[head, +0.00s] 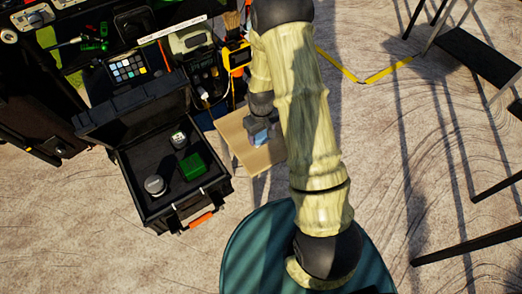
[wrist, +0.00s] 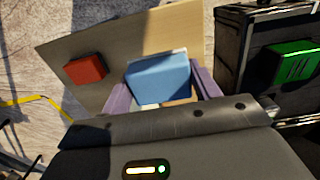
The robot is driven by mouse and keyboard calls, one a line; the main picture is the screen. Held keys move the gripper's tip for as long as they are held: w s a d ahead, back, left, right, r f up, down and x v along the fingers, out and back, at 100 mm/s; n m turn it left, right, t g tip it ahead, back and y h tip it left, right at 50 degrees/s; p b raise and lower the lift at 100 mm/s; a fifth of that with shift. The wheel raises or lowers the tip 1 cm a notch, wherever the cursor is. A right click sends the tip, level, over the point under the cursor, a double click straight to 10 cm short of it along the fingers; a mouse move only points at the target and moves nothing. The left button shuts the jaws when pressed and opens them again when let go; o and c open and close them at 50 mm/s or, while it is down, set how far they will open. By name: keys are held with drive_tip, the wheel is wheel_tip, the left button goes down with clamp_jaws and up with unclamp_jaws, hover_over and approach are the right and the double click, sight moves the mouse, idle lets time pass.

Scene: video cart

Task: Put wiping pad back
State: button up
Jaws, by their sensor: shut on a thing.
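A blue block-like pad (wrist: 158,80), which looks like the wiping pad, sits between the two purple fingers of my gripper (wrist: 162,88) in the wrist view. My gripper is shut on it. In the head view, my gripper (head: 260,131) is over a light wooden board (head: 262,158), and a bit of the blue pad shows below it. I cannot tell whether the pad touches the board. Part of the board is hidden behind my arm. A red block (wrist: 86,68) lies on the board in the wrist view, apart from the pad.
An open black case (head: 158,213) stands left of the board, holding a green block (head: 192,166) and a round grey item (head: 155,185). Behind it is a cart crowded with gear, including a colour chart (head: 128,68). A black stool (head: 478,55) stands far right. Floor between is clear.

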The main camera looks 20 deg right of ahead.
hover_over(261, 153)
wheel_tip(261, 153, down, 5)
drive_tip(key=shift+w+f+b, duration=0.1)
drive_tip(key=shift+f+b, duration=0.1)
drive_tip(key=shift+b, duration=0.2)
drive_tip(key=shift+f+b, duration=0.35)
drive_tip(key=shift+f, duration=1.5)
drive_tip(key=shift+f, duration=0.2)
drive_tip(key=o, duration=1)
drive_tip(key=shift+r, duration=0.15)
wheel_tip(261, 153, up, 12)
drive_tip(key=shift+r+p, duration=0.1)
drive_tip(key=shift+p, duration=1.05)
